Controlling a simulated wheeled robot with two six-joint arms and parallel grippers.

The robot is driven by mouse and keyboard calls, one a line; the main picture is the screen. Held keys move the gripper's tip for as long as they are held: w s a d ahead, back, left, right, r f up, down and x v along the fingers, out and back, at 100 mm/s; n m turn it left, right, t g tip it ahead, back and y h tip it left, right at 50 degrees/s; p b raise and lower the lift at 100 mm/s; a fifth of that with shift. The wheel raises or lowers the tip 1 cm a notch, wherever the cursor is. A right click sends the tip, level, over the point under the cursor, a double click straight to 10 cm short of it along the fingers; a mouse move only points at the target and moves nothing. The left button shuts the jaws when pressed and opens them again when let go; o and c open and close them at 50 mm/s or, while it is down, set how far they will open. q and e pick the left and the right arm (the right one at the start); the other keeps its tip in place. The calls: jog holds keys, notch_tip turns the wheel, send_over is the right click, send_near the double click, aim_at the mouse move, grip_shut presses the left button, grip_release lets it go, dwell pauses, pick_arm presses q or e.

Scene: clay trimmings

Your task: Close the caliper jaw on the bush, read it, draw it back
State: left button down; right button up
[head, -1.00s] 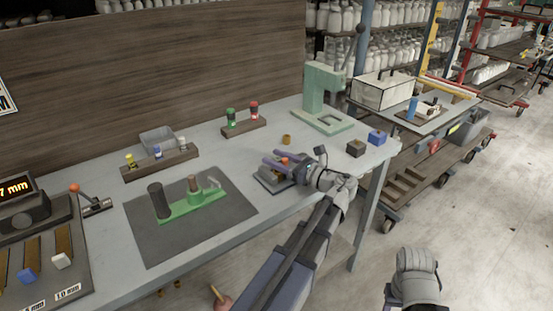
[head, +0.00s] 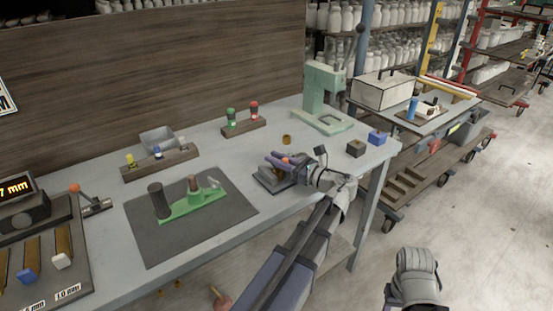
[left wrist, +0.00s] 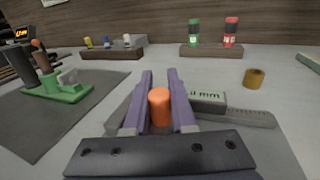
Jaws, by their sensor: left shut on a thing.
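My left gripper (head: 281,159), with purple fingers, is shut on the orange knob (left wrist: 159,107) of the caliper. The caliper's grey scale bar (left wrist: 245,117) and a small display (left wrist: 207,101) ending in "mm" show to the right in the left wrist view; its figure is partly hidden. The caliper's dark base (head: 268,183) lies near the table's front edge, under my gripper. A brass bush (head: 287,139) stands on the table beyond the caliper, also seen in the left wrist view (left wrist: 254,78). Fingers and hand hide most of the caliper jaws.
A dark mat (head: 150,243) with a green fixture (head: 195,204) lies left. A rack with green and red bottles (head: 244,127) stands behind, a green press (head: 323,100) behind right. Black (head: 356,148) and blue (head: 377,137) blocks sit near the right end.

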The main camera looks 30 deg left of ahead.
dwell(0.7)
pick_arm(q)
jog(key=shift+w+d, duration=0.3)
jog(key=shift+w, duration=0.4)
jog(key=shift+w+d, duration=0.25)
jog(key=shift+w, duration=0.4)
jog(key=shift+s, duration=0.1)
jog(key=c, duration=0.7)
grip_release()
jog(key=shift+c, duration=0.2)
jog(key=d, duration=0.7)
jog(key=shift+s+d, duration=0.3)
jog(key=shift+d, duration=0.1)
